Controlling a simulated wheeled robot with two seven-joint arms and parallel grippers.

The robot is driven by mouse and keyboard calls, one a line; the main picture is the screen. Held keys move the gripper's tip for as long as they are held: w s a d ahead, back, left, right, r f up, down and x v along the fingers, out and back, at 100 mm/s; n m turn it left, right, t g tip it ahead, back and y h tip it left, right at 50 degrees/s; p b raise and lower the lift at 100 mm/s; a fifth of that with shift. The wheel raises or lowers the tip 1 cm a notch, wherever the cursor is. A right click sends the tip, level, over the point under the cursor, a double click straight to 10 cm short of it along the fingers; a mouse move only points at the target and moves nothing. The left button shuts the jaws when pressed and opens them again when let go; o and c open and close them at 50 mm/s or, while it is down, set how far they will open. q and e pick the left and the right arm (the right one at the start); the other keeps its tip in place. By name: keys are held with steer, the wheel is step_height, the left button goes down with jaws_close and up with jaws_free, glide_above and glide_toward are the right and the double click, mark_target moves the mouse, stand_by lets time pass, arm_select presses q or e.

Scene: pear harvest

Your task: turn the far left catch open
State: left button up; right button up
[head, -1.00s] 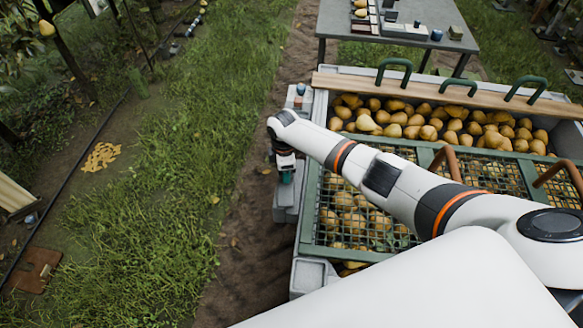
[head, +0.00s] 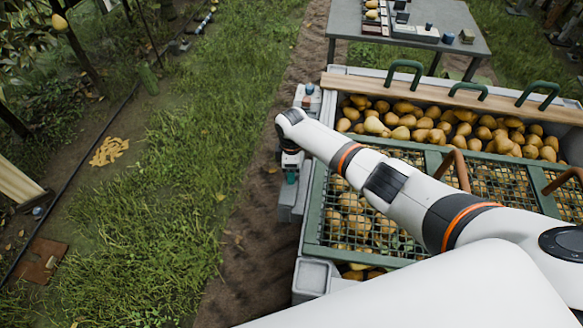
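The arm that I take for my left reaches across the crate's green mesh lid (head: 312,222) to the crate's left side. Its gripper (head: 291,177), with teal fingertips, points down over a grey bracket (head: 288,212) there. The fingers are small and partly hidden, so their opening and any contact are unclear. A grey block with a small blue-topped part (head: 309,90) sits at the crate's far left corner, behind the wrist. I cannot make out the far left catch clearly or tell its turn. My other gripper is not in view.
Pears (head: 432,125) fill the grey crate (head: 313,278). A wooden board (head: 440,92) with green handles crosses its back. Brown handles (head: 459,170) rise from the lid. A grey table (head: 345,20) stands behind.

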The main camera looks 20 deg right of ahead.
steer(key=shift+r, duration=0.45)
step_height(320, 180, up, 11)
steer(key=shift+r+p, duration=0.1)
steer(key=shift+p, duration=0.5)
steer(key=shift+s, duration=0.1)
